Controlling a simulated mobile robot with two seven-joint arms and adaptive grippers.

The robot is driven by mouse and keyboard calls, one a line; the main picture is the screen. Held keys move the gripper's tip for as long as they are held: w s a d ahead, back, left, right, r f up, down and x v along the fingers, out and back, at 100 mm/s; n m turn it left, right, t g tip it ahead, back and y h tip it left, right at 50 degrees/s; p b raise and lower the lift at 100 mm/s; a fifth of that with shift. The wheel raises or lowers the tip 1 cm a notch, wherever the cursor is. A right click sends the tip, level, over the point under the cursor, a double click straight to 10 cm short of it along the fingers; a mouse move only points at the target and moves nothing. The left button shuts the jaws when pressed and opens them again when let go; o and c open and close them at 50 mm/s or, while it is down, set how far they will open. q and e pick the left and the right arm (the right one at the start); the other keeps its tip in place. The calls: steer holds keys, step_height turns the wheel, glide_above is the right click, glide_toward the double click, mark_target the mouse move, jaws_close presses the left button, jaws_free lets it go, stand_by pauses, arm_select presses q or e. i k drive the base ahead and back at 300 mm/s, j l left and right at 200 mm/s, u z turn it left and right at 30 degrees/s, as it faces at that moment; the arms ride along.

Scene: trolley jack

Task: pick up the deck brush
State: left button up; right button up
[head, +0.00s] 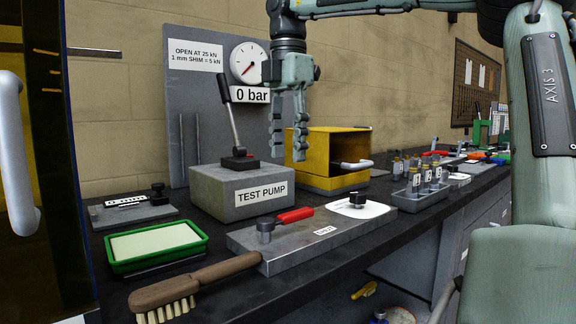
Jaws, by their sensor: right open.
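The deck brush (180,289) has a brown wooden handle and pale bristles. It lies at the front left of the dark bench, its bristle head near the front edge and its handle running back right to the grey plate. My right gripper (288,152) points down above the bench, between the test pump and the yellow box, well behind and above the brush. Its fingers are apart with nothing between them. My left gripper is out of view.
A green tray (204,247) lies just behind the brush. A grey plate (274,257) with a red-handled part touches or nearly touches the handle's end. The test pump block (222,206), yellow box (318,178) and grey holder (410,203) stand behind. A dark and yellow panel stands at left.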

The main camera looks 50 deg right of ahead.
mark_target(155, 304)
steer(key=k, duration=1.5)
